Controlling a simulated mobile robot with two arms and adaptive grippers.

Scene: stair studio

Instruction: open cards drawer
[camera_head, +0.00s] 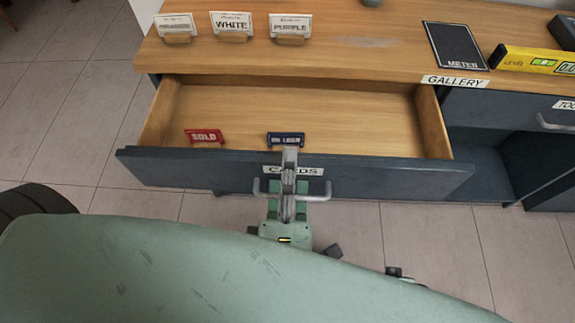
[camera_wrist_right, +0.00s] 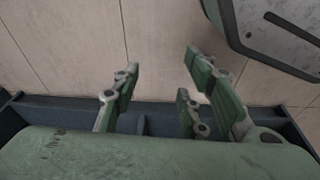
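The cards drawer (camera_head: 400,172) is pulled well out of the wooden-topped cabinet, its inside showing. Its dark front carries a CARDS label (camera_head: 312,171) and a pale bar handle (camera_head: 344,187). A gripper, apparently my left (camera_head: 289,170), is at the middle of the handle. Its fingers overlap the handle and label; whether they close on the bar is unclear, and its arm is hidden by my green body. In the right wrist view, my right gripper (camera_wrist_right: 160,85) has its fingers spread, with nothing between them and floor tiles beyond.
A red SOLD card (camera_head: 205,136) and a blue ON LOAN card (camera_head: 286,139) stand inside the drawer.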

